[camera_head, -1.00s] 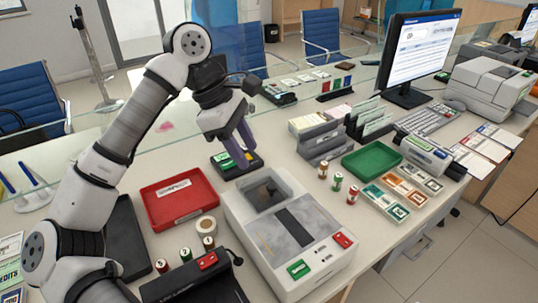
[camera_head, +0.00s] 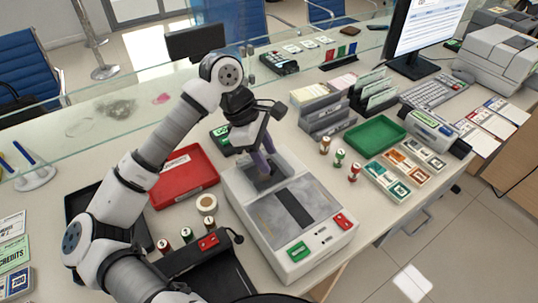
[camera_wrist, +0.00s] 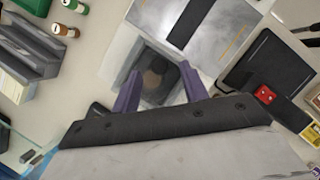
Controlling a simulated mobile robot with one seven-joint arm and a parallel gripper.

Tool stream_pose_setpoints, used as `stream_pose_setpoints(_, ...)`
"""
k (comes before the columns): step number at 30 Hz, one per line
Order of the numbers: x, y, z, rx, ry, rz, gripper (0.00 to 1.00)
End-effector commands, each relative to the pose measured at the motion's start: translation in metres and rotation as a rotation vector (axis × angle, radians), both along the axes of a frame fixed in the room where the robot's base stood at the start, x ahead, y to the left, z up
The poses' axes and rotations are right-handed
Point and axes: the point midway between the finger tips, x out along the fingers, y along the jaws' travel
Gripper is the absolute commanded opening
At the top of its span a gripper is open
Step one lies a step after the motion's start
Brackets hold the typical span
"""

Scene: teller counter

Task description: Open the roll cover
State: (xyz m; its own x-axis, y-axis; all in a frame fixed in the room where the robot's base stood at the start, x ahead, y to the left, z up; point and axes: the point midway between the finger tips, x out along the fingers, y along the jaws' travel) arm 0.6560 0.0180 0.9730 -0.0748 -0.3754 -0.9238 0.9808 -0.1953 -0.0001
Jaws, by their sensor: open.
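The grey-and-white counter machine (camera_head: 292,222) stands in the middle of the counter. Its grey top panel (camera_head: 318,205) carries a black strip (camera_head: 294,207) and looks closed; I cannot tell for sure which part is the roll cover. At its far end is a dark square recess, which in the wrist view (camera_wrist: 160,94) holds a brown round shape. My gripper (camera_head: 266,176) is open and points down at this recess. Its purple fingers (camera_wrist: 160,72) stand apart on either side of the recess, with nothing between them. In the head view the gripper hides part of the recess.
A red tray (camera_head: 186,178) lies left of the machine, and a green tray (camera_head: 375,138) lies to its right. Small coin rolls (camera_head: 340,157) stand between machine and green tray. Grey document racks (camera_head: 325,118) stand behind. A glass screen runs along the counter's far side.

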Motion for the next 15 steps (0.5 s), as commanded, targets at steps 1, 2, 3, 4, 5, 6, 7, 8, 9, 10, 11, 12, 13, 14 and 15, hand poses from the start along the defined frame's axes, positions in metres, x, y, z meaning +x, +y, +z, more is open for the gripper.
stream_pose_setpoints(1, -0.001, -0.002, -0.005, -0.002, 0.003, 0.000, 0.44)
stream_pose_setpoints(2, -0.001, -0.004, -0.009, -0.002, 0.003, 0.000, 0.44)
stream_pose_setpoints(3, -0.001, -0.005, -0.012, -0.002, 0.001, 0.001, 0.44)
stream_pose_setpoints(4, -0.001, -0.006, -0.015, -0.002, 0.001, 0.001, 0.44)
stream_pose_setpoints(5, -0.001, -0.007, -0.017, -0.002, 0.001, 0.001, 0.44)
stream_pose_setpoints(6, -0.001, -0.008, -0.019, -0.001, 0.001, 0.001, 0.44)
stream_pose_setpoints(7, -0.002, -0.008, -0.021, -0.001, 0.000, 0.000, 0.44)
stream_pose_setpoints(8, -0.002, -0.009, -0.022, 0.000, 0.000, 0.000, 0.44)
stream_pose_setpoints(9, -0.002, -0.009, -0.022, 0.000, -0.001, 0.000, 0.44)
stream_pose_setpoints(10, -0.002, -0.009, -0.023, 0.000, -0.001, 0.000, 0.44)
stream_pose_setpoints(11, -0.002, -0.009, -0.023, 0.000, -0.001, 0.000, 0.44)
stream_pose_setpoints(12, -0.002, -0.009, -0.023, 0.000, -0.001, 0.000, 0.44)
stream_pose_setpoints(13, -0.002, -0.009, -0.023, 0.000, -0.001, 0.000, 0.44)
stream_pose_setpoints(14, -0.002, -0.009, -0.023, 0.000, -0.001, 0.000, 0.44)
stream_pose_setpoints(15, -0.002, -0.009, -0.023, 0.000, -0.001, 0.000, 0.44)
